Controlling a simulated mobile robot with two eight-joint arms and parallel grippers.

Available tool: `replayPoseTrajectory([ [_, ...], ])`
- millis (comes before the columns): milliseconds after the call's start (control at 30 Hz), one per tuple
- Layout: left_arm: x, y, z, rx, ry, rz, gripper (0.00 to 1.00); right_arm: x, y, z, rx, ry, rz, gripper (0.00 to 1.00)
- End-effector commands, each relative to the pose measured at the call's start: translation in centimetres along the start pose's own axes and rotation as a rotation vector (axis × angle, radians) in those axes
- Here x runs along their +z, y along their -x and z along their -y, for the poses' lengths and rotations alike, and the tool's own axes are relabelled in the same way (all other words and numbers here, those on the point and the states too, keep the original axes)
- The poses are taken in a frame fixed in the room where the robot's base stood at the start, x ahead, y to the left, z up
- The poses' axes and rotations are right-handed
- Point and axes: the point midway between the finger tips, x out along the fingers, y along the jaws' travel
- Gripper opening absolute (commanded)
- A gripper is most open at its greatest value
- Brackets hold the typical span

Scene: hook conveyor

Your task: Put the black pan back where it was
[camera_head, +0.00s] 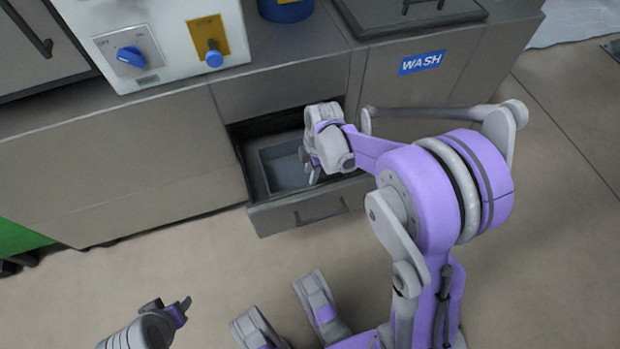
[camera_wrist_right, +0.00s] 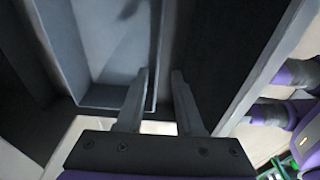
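A dark-grey rectangular pan (camera_head: 272,158) lies inside the open drawer (camera_head: 300,210); it looks grey rather than black, and my right gripper hides part of it. My right gripper (camera_head: 312,172) reaches down into the drawer at the pan's right side. In the right wrist view, the two fingers of this gripper (camera_wrist_right: 160,72) are apart, with the rim of the pan (camera_wrist_right: 62,45) running between or just beyond them; contact cannot be told. My left gripper (camera_head: 182,305) is low at the front, away from the drawer, with its opening unclear.
The drawer sticks out from a grey cabinet (camera_head: 120,170). Above it are a white control box (camera_head: 160,35) with a blue knob (camera_head: 131,56) and a blue lever (camera_head: 213,58). A blue WASH label (camera_head: 422,62) marks the right cabinet.

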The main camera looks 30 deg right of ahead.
Motion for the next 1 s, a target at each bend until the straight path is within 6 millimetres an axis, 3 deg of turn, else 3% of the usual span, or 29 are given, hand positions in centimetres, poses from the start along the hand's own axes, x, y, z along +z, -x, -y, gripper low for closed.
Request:
replayPoseTrajectory([
  [33, -0.2, 0.7, 0.0, 0.0, 0.0, -0.002, 0.5, 0.0, 1.4, 0.0, 0.001, 0.0, 0.0, 0.36],
  [200, -0.4, 1.6, 0.0, 0.0, 0.0, -0.005, 0.5, 0.0, 4.2, 0.0, 0.001, 0.001, 0.0, 0.36],
  [467, -0.5, 2.0, 0.0, 0.0, 0.0, -0.006, 0.5, -0.6, 6.3, 1.0, 0.016, -0.063, 0.005, 0.36],
  [567, -0.5, 1.9, 0.0, 0.0, 0.0, -0.006, 0.5, -1.7, 7.7, 3.0, 0.055, -0.199, 0.013, 0.36],
  [800, -0.5, 1.9, 0.0, 0.0, 0.0, -0.006, 0.5, -4.1, 10.7, 10.4, 0.203, -0.703, -0.03, 0.36],
  [1000, -0.5, 1.9, 0.0, 0.0, 0.0, -0.006, 0.5, -4.7, 11.0, 15.6, 0.298, -1.08, -0.136, 0.36],
])
